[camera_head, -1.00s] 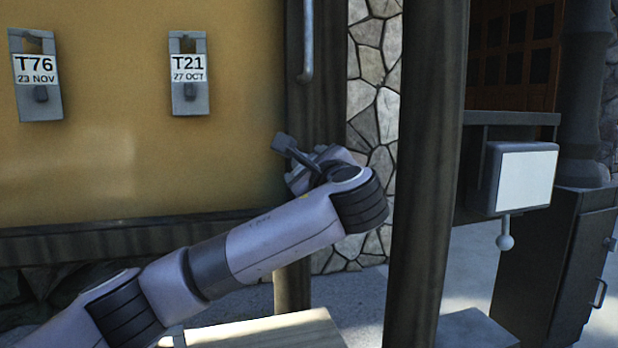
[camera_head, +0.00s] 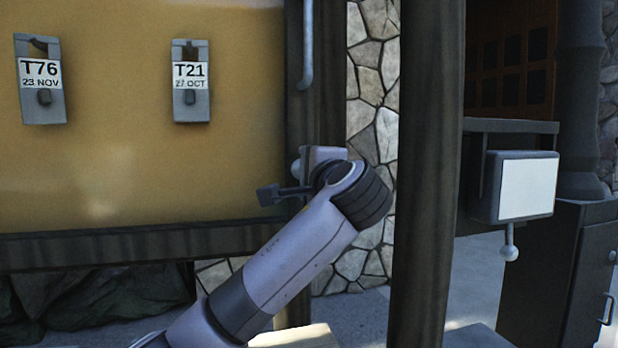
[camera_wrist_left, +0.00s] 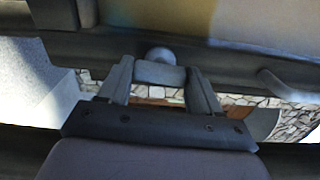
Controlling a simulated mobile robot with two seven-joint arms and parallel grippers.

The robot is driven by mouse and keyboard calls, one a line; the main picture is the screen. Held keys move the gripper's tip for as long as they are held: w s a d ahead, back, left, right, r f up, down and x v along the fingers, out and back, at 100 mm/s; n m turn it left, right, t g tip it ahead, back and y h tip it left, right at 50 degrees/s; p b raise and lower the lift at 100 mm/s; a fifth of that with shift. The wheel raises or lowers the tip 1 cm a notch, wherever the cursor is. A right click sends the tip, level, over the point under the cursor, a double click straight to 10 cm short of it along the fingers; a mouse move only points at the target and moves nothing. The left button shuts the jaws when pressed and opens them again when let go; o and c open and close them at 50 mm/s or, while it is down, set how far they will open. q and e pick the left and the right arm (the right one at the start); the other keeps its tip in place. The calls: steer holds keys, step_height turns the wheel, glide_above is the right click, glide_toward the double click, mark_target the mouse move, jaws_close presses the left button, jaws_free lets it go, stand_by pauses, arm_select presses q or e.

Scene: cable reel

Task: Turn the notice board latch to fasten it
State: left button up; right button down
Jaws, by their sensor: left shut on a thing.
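The notice board (camera_head: 120,170) is a yellow panel in a dark wooden frame at the left of the head view. The latch (camera_wrist_left: 158,72) is a grey piece with a rounded knob, seen at the frame in the left wrist view. My left gripper (camera_wrist_left: 160,82) has one finger on each side of the latch and is shut on it. In the head view my left wrist hides the fingers and most of the latch by the board's right post. The latch's exact angle cannot be told. My right gripper is not in view.
Two grey tag holders, T76 (camera_head: 39,80) and T21 (camera_head: 190,82), hang on the board. A dark post (camera_head: 425,170) stands close to the right of my wrist. A grey box with a white face (camera_head: 524,186) and a ball-ended lever is further right.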

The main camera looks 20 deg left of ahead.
arm_select(q)
steer(key=shift+n, duration=0.4)
steer(key=o, duration=1.1)
steer(key=shift+c, duration=0.2)
